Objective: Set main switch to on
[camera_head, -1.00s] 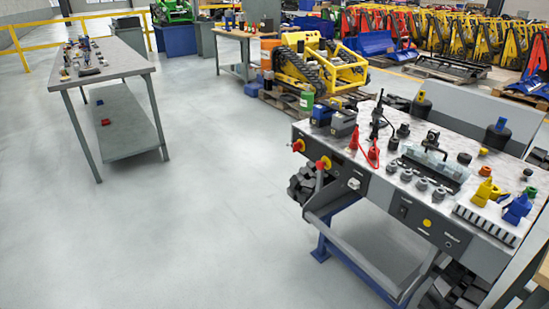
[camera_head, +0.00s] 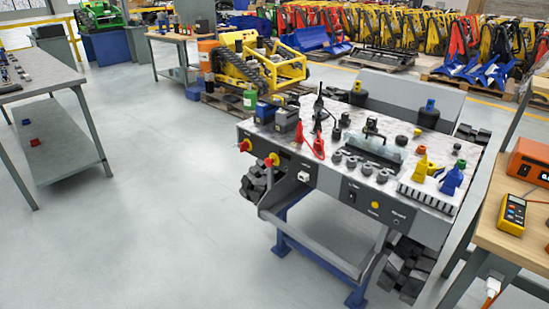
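The tracked carrier's control bench has a dark front panel (camera_head: 330,186) below a light, marbled top. At its left end are two red controls with yellow parts, one at the corner (camera_head: 244,145) and one further right (camera_head: 271,160). Further along are a white fitting (camera_head: 303,176), a small black switch (camera_head: 352,196) and a yellow round button (camera_head: 375,205). The labels are too small to read, so I cannot tell which is the main switch or its setting. Neither of my grippers is in view.
A grey table (camera_head: 50,75) stands at the left. A wooden workbench (camera_head: 490,235) with a yellow meter (camera_head: 513,212) and an orange box (camera_head: 530,160) stands close at the right. Black tracks (camera_head: 408,268) flank the carrier. The floor (camera_head: 150,200) in front is clear.

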